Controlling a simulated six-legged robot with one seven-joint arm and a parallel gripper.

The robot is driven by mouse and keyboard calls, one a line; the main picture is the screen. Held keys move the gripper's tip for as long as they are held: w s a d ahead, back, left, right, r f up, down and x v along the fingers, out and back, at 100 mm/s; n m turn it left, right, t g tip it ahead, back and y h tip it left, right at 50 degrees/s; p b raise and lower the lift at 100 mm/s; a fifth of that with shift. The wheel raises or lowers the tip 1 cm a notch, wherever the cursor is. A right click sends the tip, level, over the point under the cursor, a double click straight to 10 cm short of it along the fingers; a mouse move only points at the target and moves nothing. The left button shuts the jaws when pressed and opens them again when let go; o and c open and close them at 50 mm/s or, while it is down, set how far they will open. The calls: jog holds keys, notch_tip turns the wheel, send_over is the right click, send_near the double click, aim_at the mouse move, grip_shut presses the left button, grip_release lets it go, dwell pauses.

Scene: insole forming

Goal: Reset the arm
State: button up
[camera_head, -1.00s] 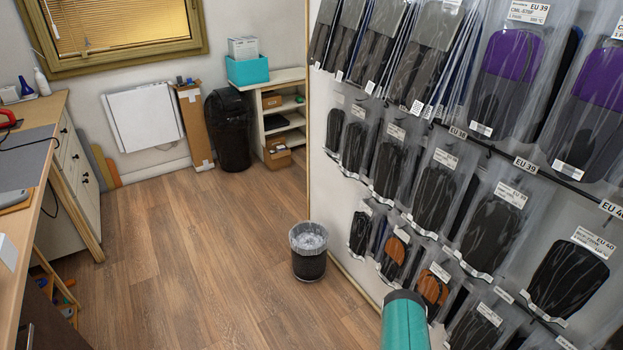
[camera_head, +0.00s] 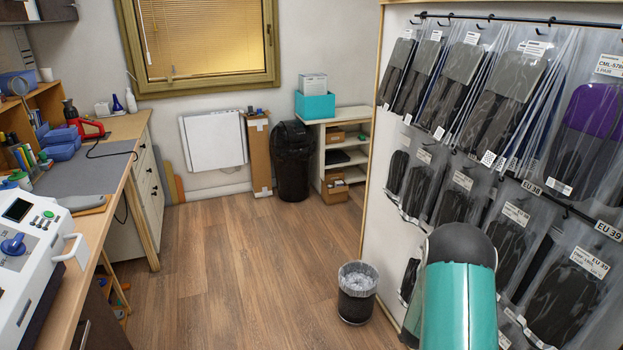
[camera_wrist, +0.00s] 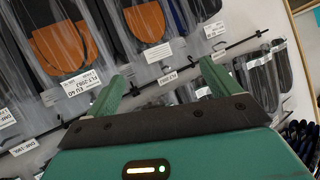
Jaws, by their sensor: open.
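My gripper (camera_wrist: 165,92) shows in the wrist view with its two green fingers apart and nothing between them. It faces the rack of bagged insoles, and the bags are beyond the fingertips. In the head view a teal and dark link of my arm (camera_head: 458,300) rises at the bottom right, in front of the rack. The gripper itself is not visible there.
The insole rack (camera_head: 480,100) fills the right side, close to my arm. A waste bin (camera_head: 357,292) stands on the floor beside it. A workbench (camera_head: 95,225) with a white machine (camera_head: 35,265) is on the left. The wooden floor (camera_head: 240,270) between is clear.

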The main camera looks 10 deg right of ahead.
jog(key=w+a+r+n+t+y, duration=0.2)
jog(key=w+a+r+n+y, duration=0.15)
jog(key=a+r, duration=0.85)
jog(key=s+a+r+n+y, duration=0.2)
jog(key=a+r, duration=0.3)
jog(key=r, duration=0.3)
jog(key=s+a+r+n+y, duration=0.2)
jog(key=a+r, duration=0.4)
jog(key=r, duration=0.1)
jog(key=s+a+r+n+g, duration=0.1)
jog(key=s+a+r+n, duration=0.1)
jog(key=s, duration=0.6)
jog(key=s+a+r+n+g+y, duration=0.1)
jog(key=s+a+r, duration=0.3)
jog(key=s, duration=0.5)
jog(key=s+a+r+n+g+y, duration=0.1)
jog(key=s+a+r, duration=0.3)
jog(key=s, duration=0.4)
jog(key=shift+s+a+n+g, duration=0.35)
jog(key=shift+a+n+g, duration=0.15)
jog(key=shift+a+n, duration=0.3)
jog(key=shift+c, duration=0.2)
